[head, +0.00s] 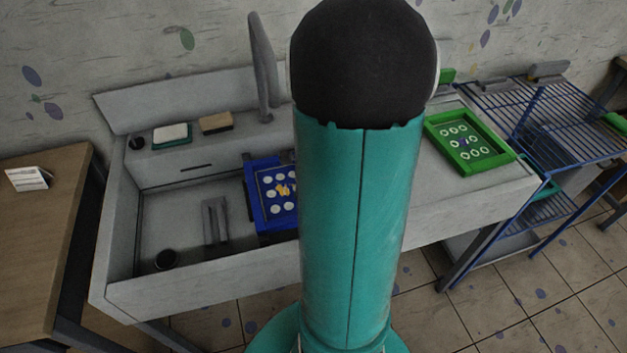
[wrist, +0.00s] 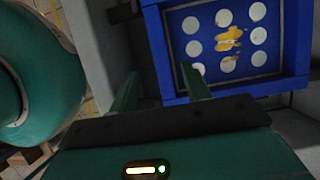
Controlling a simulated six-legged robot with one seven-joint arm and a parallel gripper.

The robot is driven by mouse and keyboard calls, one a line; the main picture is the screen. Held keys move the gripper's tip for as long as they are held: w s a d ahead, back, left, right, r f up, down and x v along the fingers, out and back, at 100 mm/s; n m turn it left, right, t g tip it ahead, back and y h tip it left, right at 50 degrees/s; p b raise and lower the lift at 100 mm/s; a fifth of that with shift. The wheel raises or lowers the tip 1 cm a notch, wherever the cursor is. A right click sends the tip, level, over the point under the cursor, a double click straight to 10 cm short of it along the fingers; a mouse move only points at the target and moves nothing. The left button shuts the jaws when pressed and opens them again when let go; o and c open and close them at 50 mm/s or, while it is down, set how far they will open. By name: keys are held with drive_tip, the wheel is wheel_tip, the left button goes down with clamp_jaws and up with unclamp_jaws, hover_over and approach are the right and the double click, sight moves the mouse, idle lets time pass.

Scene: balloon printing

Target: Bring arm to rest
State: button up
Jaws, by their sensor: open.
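My gripper (wrist: 160,92) shows in the wrist view with its two green fingers spread apart and nothing between them. It is next to the lower left side of a blue framed screen (wrist: 295,82), which carries white dots and a yellow smear. In the head view my teal arm stands in the middle and hides my gripper. The blue framed screen (head: 253,195) lies in the sink-like basin there, its right part hidden behind my arm.
A green frame (head: 488,160) with white dots lies on the worktop at right. A blue wire rack (head: 575,115) stands beyond it. A wooden table (head: 40,240) is at left. A dark cup (head: 165,260) and a grey bracket (head: 215,222) are in the basin (head: 180,200).

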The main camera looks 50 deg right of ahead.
drive_tip(key=v, duration=0.7)
drive_tip(key=shift+r, duration=0.3)
drive_tip(key=shift+s+d, duration=0.1)
drive_tip(key=shift+d, duration=0.05)
drive_tip(key=a+r+n+t+h, duration=0.1)
drive_tip(key=a+r+n, duration=0.3)
drive_tip(key=a+n, duration=0.4)
drive_tip(key=w+a+r+n+t+h, duration=0.1)
drive_tip(key=a+r+n, duration=0.4)
drive_tip(key=a+n, duration=0.3)
drive_tip(key=a+r+n+t+h, duration=0.1)
drive_tip(key=a+r+n, duration=0.4)
drive_tip(key=a+n, duration=0.3)
drive_tip(key=shift+w+a+n+h, duration=0.15)
drive_tip(key=shift+a+n+h, duration=0.2)
drive_tip(key=shift+a, duration=0.55)
